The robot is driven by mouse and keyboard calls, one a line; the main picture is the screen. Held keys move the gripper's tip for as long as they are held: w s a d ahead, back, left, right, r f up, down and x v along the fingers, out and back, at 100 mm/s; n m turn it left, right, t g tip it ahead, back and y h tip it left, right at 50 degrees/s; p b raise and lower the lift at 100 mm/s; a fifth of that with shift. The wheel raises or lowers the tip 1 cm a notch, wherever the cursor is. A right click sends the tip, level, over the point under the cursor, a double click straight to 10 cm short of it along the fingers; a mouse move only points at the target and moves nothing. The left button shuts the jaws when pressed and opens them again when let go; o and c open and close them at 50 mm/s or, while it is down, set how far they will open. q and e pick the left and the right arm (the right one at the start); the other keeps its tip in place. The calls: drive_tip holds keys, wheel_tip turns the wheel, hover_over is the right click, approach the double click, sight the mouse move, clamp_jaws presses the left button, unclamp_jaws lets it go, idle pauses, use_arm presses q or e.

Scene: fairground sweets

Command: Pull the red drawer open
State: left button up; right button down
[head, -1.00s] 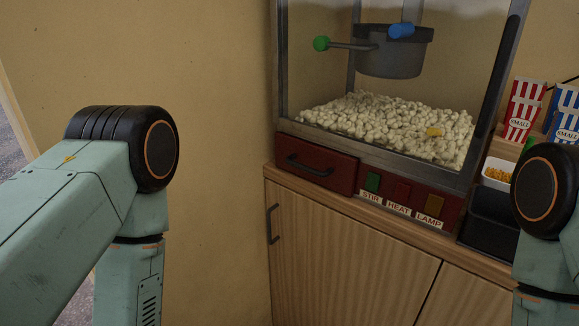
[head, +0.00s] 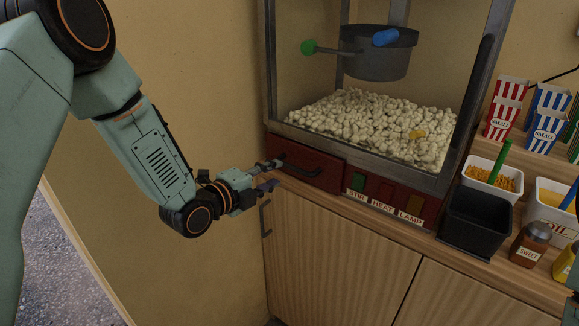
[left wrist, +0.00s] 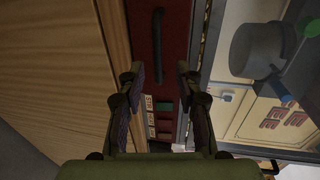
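The red drawer (head: 306,164) is shut, set in the base of the popcorn machine at its left end. Its dark bar handle (head: 300,169) runs across the front. My left gripper (head: 270,173) is at the drawer's left end, in front of it. In the left wrist view the drawer (left wrist: 146,65) and handle (left wrist: 158,45) lie ahead, and the two fingers of my left gripper (left wrist: 160,78) are spread apart with nothing between them. The handle is beyond the fingertips.
Popcorn (head: 365,125) fills the glass case above. STIR, HEAT and LAMP buttons (head: 385,193) sit right of the drawer. A cupboard handle (head: 265,218) sticks out below.

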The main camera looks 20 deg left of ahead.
sight(289, 167)
use_arm(q)
drive_tip(key=x, duration=0.7)
drive_tip(key=shift+a+f, duration=0.1)
drive_tip(key=shift+s+a, duration=0.1)
drive_tip(key=shift+a, duration=0.05)
drive_tip(key=shift+c, duration=0.5)
clamp_jaws()
